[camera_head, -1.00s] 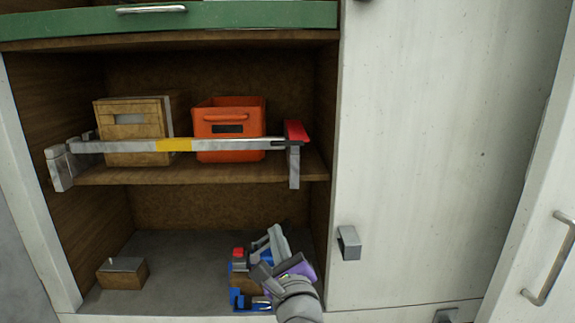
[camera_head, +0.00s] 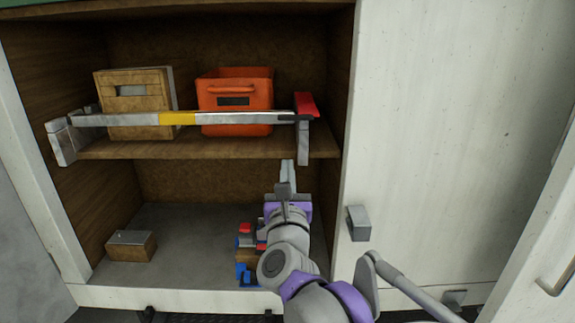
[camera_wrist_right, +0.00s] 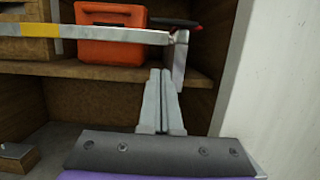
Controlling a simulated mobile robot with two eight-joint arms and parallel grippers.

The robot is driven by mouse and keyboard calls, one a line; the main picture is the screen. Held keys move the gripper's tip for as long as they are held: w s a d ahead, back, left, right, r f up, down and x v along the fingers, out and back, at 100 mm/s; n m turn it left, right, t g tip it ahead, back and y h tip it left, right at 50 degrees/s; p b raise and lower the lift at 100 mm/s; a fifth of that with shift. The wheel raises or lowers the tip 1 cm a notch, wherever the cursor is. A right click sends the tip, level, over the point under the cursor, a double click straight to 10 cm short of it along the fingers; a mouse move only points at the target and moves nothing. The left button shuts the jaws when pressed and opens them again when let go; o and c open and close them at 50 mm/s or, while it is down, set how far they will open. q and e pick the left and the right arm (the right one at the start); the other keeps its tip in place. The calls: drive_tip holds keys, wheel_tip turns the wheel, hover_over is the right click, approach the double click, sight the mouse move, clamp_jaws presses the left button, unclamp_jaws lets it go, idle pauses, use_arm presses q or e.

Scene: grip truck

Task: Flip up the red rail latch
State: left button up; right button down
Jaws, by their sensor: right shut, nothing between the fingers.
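The red rail latch (camera_head: 306,104) sits at the right end of a metal rail (camera_head: 235,117) with a yellow band, which runs across the front of the middle shelf. In the right wrist view the latch (camera_wrist_right: 176,23) shows at the top, partly behind the rail end. My right gripper (camera_head: 287,165) is below and slightly left of the latch, pointing up, fingers together and empty. In the right wrist view its fingertips (camera_wrist_right: 160,75) are just left of the grey rail bracket (camera_wrist_right: 180,62) and below the rail. My left gripper is out of view.
An orange crate (camera_head: 235,88) and a wooden box (camera_head: 135,88) stand behind the rail. Below are a small wooden box (camera_head: 131,244) and blue and red items (camera_head: 247,240), partly hidden by my arm. A white door (camera_head: 440,130) with a grey handle (camera_head: 358,223) closes the right side.

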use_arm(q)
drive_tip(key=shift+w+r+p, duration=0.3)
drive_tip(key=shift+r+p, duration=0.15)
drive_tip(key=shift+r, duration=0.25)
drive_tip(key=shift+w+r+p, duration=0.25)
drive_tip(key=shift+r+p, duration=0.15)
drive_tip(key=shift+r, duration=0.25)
use_arm(e)
drive_tip(key=w+r, duration=0.5)
drive_tip(key=w, duration=0.2)
drive_tip(key=shift+r, duration=0.4)
